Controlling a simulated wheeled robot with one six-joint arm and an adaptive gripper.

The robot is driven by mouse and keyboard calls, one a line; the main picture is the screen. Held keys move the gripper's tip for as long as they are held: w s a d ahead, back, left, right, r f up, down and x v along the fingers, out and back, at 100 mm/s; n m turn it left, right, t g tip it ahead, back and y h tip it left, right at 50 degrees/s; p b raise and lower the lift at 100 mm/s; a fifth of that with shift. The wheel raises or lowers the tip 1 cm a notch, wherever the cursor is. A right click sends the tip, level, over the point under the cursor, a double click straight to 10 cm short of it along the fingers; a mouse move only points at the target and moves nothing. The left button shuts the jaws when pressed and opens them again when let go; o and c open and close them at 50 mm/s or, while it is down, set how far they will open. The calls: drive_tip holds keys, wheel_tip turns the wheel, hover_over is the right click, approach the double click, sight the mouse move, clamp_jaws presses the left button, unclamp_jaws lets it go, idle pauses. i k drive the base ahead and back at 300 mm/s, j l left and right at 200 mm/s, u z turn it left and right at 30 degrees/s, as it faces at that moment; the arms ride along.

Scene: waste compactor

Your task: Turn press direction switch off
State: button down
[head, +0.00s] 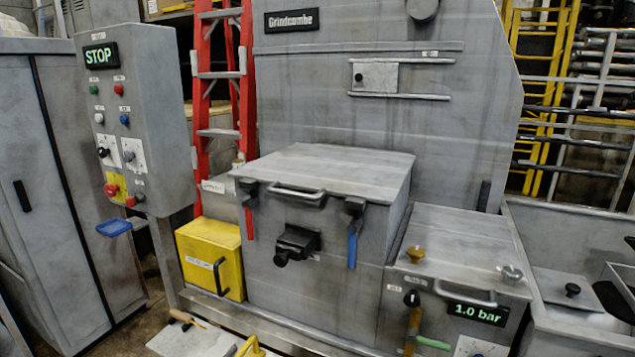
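A grey control panel (155,130) stands at the left with a display (100,56) reading STOP. Two rotary switches sit side by side on white plates. The left one (103,152) has a black knob; the right one (129,156) has a greyish knob. Their labels are too small to read, so I cannot tell which is the press direction switch or how each is set. Another black knob (412,298) sits on the lower right housing, beside a display (478,313) reading 1.0 bar. My gripper is not in view.
Small coloured buttons sit above the switches; a red mushroom button (111,189) on yellow lies below. A blue tray (114,227) juts out under the panel.

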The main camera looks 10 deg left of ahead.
sight(102, 153)
drive_tip(key=u, duration=1.3)
drive_tip(key=i+j, duration=0.3)
drive_tip(key=i, duration=0.15)
